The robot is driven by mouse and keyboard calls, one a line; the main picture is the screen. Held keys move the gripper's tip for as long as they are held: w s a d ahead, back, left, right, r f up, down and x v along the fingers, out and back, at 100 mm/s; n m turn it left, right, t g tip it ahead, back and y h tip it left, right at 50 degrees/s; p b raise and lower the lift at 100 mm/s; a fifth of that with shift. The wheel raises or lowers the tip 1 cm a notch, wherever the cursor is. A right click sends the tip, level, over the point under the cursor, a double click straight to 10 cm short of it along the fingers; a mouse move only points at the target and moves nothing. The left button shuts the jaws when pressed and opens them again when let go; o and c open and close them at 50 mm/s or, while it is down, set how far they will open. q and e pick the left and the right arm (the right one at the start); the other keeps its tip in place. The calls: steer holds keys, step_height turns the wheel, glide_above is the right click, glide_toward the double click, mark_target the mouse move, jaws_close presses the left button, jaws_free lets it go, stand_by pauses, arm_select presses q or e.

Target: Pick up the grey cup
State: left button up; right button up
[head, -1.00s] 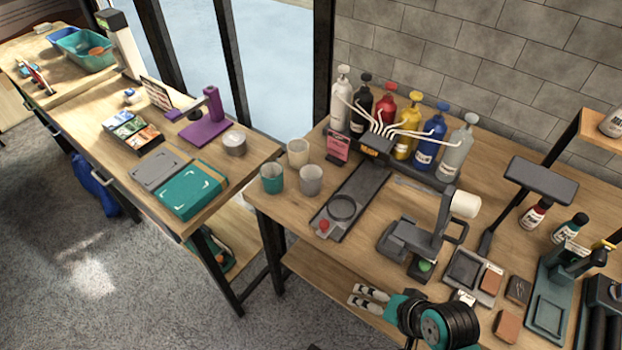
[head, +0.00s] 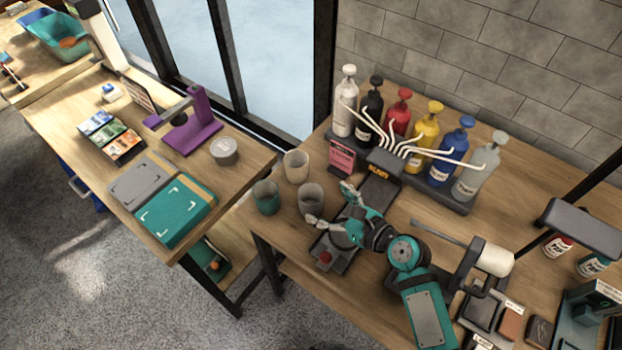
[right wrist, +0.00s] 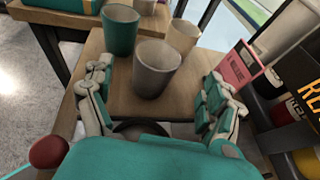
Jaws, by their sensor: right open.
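The grey cup (head: 310,201) stands upright on the right-hand table, near its left end. A teal cup (head: 266,197) stands to its left and a cream cup (head: 296,166) behind it. My right gripper (head: 328,204) is open just to the right of the grey cup, its fingers pointing toward it. In the right wrist view the grey cup (right wrist: 155,68) stands ahead, between and beyond the open fingers (right wrist: 158,102), apart from them. The teal cup (right wrist: 120,30) and cream cup (right wrist: 183,36) stand close behind it. My left gripper is not in view.
A pink sign (head: 342,156) stands right of the cups, near my right gripper. A dispenser with several pump bottles (head: 421,152) is behind. A dark tray with a red button (head: 325,258) lies under my gripper. The left table (head: 215,176) holds boxes and a purple stand.

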mark_target(303, 190)
steer(key=shift+w+a, duration=0.25)
steer(key=shift+w, duration=0.15)
steer(key=shift+a, duration=0.25)
steer(key=shift+s+a, duration=0.1)
steer(key=shift+a, duration=0.45)
steer(key=x, duration=0.3)
steer(key=shift+d+f+p, duration=0.15)
steer(key=shift+f+p, duration=0.05)
steer(key=shift+p, duration=0.15)
steer(key=shift+w+a+f, duration=0.2)
steer(key=shift+w, duration=0.2)
steer(key=shift+w+a+f, duration=0.15)
steer(key=shift+w+a, duration=0.1)
steer(key=shift+w, duration=0.2)
steer(key=shift+s, duration=0.1)
steer(key=shift+c, duration=1.4)
steer(key=c, duration=0.4)
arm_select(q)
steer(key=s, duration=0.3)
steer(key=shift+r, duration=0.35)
arm_select(e)
steer(key=c, duration=0.4)
